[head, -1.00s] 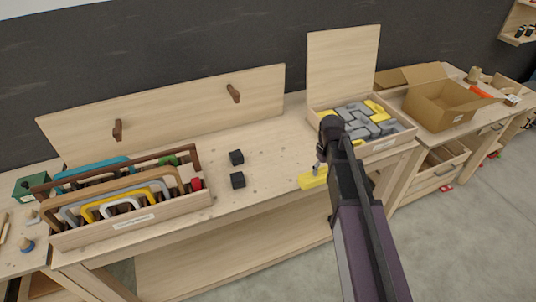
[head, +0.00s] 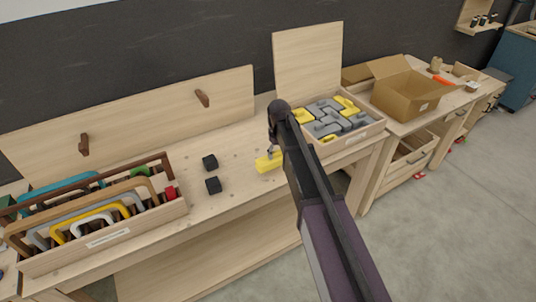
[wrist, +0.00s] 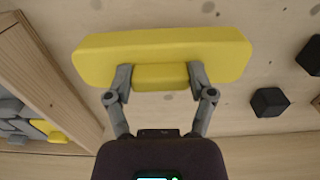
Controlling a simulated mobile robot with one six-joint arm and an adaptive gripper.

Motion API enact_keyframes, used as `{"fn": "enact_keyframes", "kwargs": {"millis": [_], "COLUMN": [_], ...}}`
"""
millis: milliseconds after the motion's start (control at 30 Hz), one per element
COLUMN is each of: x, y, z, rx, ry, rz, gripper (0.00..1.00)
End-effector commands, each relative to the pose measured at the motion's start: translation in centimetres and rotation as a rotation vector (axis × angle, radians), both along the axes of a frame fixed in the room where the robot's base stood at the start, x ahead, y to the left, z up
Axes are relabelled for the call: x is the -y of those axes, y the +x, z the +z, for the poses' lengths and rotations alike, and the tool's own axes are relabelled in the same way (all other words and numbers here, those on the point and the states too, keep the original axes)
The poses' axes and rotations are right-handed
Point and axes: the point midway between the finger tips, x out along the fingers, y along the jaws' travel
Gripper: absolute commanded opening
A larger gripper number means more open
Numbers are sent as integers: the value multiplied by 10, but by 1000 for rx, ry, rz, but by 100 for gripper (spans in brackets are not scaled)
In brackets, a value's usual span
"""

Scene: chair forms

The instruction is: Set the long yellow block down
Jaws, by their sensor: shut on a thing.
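The long yellow block (wrist: 160,50) lies across the top middle of the wrist view, with a shorter yellow part of it between the fingers. My gripper (wrist: 160,78) is shut on that shorter part. In the head view the yellow block (head: 269,162) shows at the bench's front, left of the tray of blocks, partly hidden by my arm. My gripper (head: 273,151) is just above it there. I cannot tell whether the block touches the bench top.
Two black cubes (head: 211,163) stand on the bench to the left. A wooden tray (head: 362,133) of grey and yellow blocks stands to the right, with a cardboard box (head: 408,98) beyond it. A long wooden box (head: 140,220) of coloured frames is at the left.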

Motion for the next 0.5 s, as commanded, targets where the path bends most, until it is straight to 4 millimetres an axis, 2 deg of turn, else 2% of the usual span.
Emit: {"fn": "enact_keyframes", "kwargs": {"millis": [33, 200, 500], "x": [-8, -23, -28], "y": [11, 26, 29], "z": [-2, -3, -4], "rx": [0, 0, 0], "ry": [0, 0, 0], "rz": [1, 0, 0], "gripper": [16, 16, 16]}}
